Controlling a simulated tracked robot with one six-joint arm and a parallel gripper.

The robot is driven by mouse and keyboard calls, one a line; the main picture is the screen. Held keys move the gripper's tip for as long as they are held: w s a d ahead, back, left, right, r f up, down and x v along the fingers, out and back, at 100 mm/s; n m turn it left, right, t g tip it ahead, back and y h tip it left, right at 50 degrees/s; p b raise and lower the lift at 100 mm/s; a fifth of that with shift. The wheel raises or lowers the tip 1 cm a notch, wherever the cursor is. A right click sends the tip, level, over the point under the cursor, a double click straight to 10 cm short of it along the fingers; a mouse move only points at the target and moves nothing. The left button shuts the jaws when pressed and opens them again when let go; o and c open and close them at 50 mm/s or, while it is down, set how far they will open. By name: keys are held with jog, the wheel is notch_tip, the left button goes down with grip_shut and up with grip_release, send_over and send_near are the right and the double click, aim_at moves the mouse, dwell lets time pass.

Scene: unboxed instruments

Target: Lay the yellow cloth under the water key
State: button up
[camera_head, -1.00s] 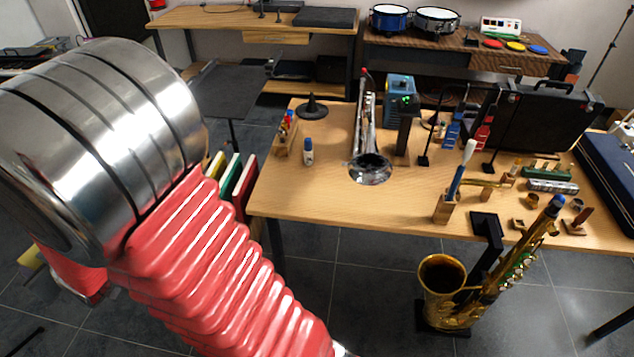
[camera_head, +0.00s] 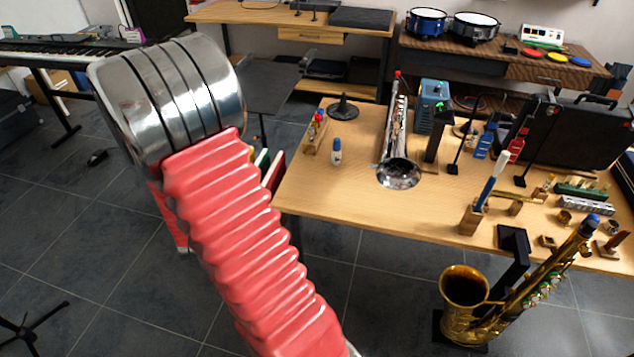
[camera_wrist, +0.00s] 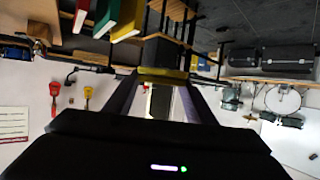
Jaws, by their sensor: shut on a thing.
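In the wrist view my gripper (camera_wrist: 163,82) is shut on the yellow cloth (camera_wrist: 163,73), a flat yellow strip across the fingertips. In the head view my red-sleeved arm hides the gripper and the cloth. A silver brass instrument (camera_head: 394,130) lies on the wooden table, its bell (camera_head: 399,174) towards me. The water key is too small to make out on it. My arm is left of the table, apart from the instrument.
The wooden table (camera_head: 345,198) also bears a small bottle (camera_head: 337,151), a brush in a wooden holder (camera_head: 472,217) and a blue device (camera_head: 432,104). A gold saxophone (camera_head: 466,290) stands before it. A music stand (camera_head: 262,88) is behind my arm. Left floor is mostly clear.

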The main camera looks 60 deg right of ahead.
jog(key=s+d+f+m+g+h, duration=0.4)
jog(key=s+d+m+g, duration=0.15)
jog(key=s+d, duration=0.85)
jog(key=s+d+f+m+g, duration=0.2)
jog(key=s+m+g, duration=0.1)
jog(key=s, duration=0.7)
jog(key=s+d+f+m+g, duration=0.2)
jog(key=s+d+m+g, duration=0.1)
jog(key=s, duration=0.8)
jog(key=shift+g, duration=0.45)
jog(key=shift+d, duration=0.1)
send_over(373, 190)
jog(key=a, duration=0.1)
jog(key=shift+d, duration=0.3)
jog(key=shift+s+d+f, duration=0.1)
jog(key=shift+d+f, duration=0.15)
jog(key=shift+d, duration=0.05)
jog(key=shift+f, duration=1.45)
